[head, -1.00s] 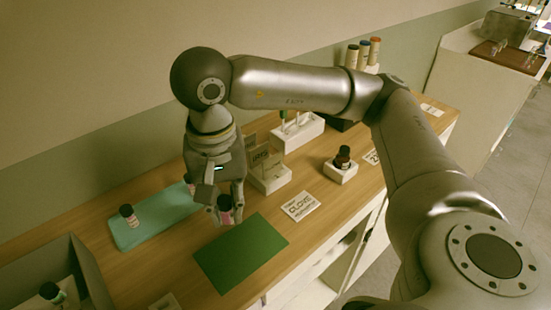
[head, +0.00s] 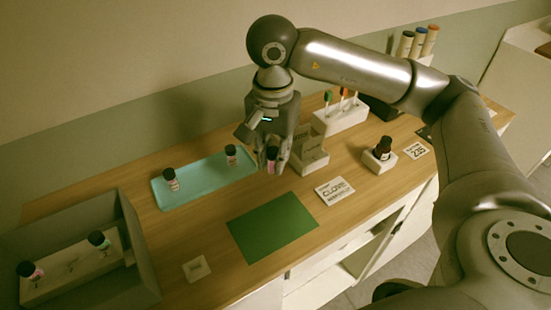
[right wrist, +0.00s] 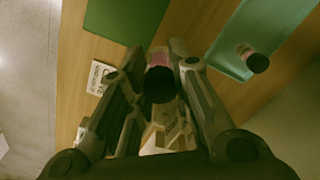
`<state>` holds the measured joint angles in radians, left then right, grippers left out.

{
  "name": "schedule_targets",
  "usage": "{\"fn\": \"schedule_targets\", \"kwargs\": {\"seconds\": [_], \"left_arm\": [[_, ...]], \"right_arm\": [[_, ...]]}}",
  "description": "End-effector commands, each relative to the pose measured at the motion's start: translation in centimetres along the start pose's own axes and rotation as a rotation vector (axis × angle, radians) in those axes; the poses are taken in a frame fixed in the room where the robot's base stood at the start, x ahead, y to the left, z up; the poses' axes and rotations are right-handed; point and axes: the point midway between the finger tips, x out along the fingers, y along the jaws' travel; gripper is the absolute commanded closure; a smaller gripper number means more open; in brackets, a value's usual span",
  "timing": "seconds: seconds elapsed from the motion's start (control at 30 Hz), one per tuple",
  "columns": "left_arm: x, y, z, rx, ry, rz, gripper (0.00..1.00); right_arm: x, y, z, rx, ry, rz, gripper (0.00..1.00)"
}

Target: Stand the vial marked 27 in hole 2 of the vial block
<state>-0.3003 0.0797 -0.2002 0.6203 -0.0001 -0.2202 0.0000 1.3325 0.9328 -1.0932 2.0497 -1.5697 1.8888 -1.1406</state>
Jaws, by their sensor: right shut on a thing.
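My right gripper (head: 272,158) is shut on a vial (head: 271,155) with a dark cap and pink label, held upright above the counter by the teal tray's right end. The same vial (right wrist: 159,82) shows between the fingers in the right wrist view; its number is not legible. A pale vial block (head: 75,272) sits inside a grey open box (head: 140,250) at lower left. It bears a pink-labelled vial (head: 30,270) and a green-labelled vial (head: 98,240). I cannot read its hole numbers. My left gripper is not in view.
The teal tray (head: 205,187) holds two dark-capped vials (head: 171,180) (head: 231,155). A green mat (head: 272,226) lies in front. A clove card (head: 335,190), a dark bottle (head: 383,148) in a white stand and a dropper rack (head: 340,118) are to the right.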

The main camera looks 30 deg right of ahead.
Motion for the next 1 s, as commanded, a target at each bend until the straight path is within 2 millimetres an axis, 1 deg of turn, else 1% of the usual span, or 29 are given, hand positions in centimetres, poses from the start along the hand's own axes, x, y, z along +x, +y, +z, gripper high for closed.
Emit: {"fn": "schedule_targets", "kwargs": {"seconds": [0.03,0.1,0.23,0.47,0.63,0.73,1.0], "left_arm": [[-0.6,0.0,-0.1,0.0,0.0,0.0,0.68],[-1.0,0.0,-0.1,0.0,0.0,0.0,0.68],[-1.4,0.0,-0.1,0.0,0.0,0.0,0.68],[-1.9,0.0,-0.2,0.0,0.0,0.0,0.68],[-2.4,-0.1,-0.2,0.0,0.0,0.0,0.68],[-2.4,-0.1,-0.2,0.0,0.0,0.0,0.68],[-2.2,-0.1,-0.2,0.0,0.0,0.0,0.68]], "right_arm": [[0.9,-0.2,-0.7,0.004,-0.005,0.007,0.94],[2.2,-0.7,-1.6,0.002,-0.003,0.006,0.93],[3.9,-1.3,-2.8,0.0,-0.002,0.002,0.93],[5.6,-1.8,-4.0,0.0,-0.002,0.003,0.94],[8.1,-1.9,-4.1,-0.001,-0.003,0.003,0.94],[8.8,-1.9,-4.1,-0.002,-0.001,0.001,0.94],[8.9,-1.9,-4.1,-0.002,-0.001,0.0,0.94]]}}
